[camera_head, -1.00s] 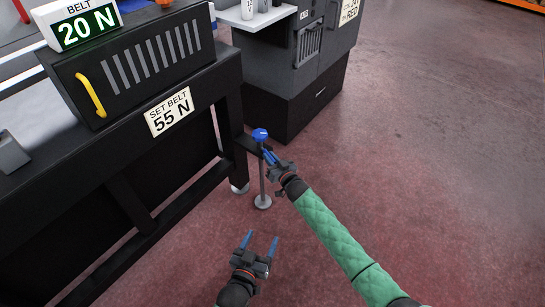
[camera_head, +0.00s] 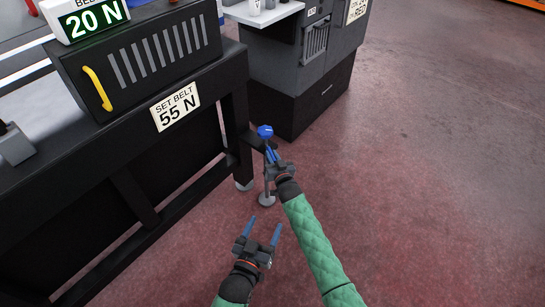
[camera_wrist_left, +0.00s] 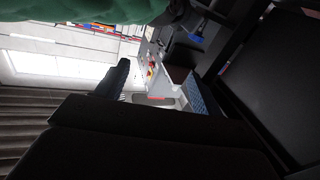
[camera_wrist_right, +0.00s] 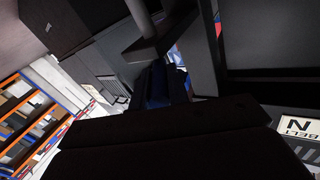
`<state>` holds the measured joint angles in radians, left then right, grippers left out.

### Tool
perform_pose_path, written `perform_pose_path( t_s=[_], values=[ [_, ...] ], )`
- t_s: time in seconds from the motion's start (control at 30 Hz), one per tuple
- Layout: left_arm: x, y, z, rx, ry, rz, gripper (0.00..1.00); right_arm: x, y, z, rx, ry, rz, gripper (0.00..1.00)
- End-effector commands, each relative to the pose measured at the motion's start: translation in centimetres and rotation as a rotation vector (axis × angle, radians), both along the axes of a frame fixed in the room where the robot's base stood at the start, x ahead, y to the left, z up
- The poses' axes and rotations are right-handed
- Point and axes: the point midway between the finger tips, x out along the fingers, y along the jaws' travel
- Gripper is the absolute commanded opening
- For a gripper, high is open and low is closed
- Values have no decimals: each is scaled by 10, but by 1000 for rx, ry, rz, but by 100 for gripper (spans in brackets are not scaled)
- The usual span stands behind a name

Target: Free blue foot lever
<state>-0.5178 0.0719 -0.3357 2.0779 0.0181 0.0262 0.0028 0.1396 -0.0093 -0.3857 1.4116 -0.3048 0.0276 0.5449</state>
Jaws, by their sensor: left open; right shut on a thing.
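The blue lever knob (camera_head: 265,131) sits on top of a thin upright post with a round grey foot (camera_head: 266,200) on the floor, at the table's near corner. My right gripper (camera_head: 272,154) is shut just below the knob, apparently on the lever; its fingers hide the exact contact. In the right wrist view, the blue fingers (camera_wrist_right: 167,84) are close together below a dark bracket (camera_wrist_right: 158,43). My left gripper (camera_head: 265,229) is open and empty, low in front of the post. Its fingers show apart in the left wrist view (camera_wrist_left: 155,88).
The black-framed table (camera_head: 122,190) stands at left with a sign reading "SET BELT 55 N" (camera_head: 175,106). A green display reads 20 N (camera_head: 95,19). A dark cabinet (camera_head: 315,105) stands behind the post. The red floor at right is clear.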

Motion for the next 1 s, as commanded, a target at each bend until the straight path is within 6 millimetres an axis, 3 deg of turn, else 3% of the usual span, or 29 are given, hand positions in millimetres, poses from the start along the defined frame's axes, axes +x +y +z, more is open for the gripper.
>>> perform_pose_path(
  t_s=[0.2, 0.23, 0.33, 0.67, 0.83, 1.0],
  values=[
    [0, 0, 1, 0, -1, 0, 67, 0, -1, 0, 0, 0, 0, 0],
    [0, 0, 1, 0, -1, 0, 67, 0, -1, 0, 0, 0, 0, 19],
    [0, 0, 1, 0, -1, 0, 67, 0, -1, 0, 0, 0, 0, 38],
    [1, 0, 1, -1, -1, 0, 67, -1, -1, 0, 0, 0, 0, 39],
    [0, 0, -5, 5, 26, -2, 67, -12, -5, 0, 0, 0, 0, 39],
    [-12, 0, -49, 34, 149, -9, 67, -32, -13, 0, -1, 1, 0, 39]
  ],
)
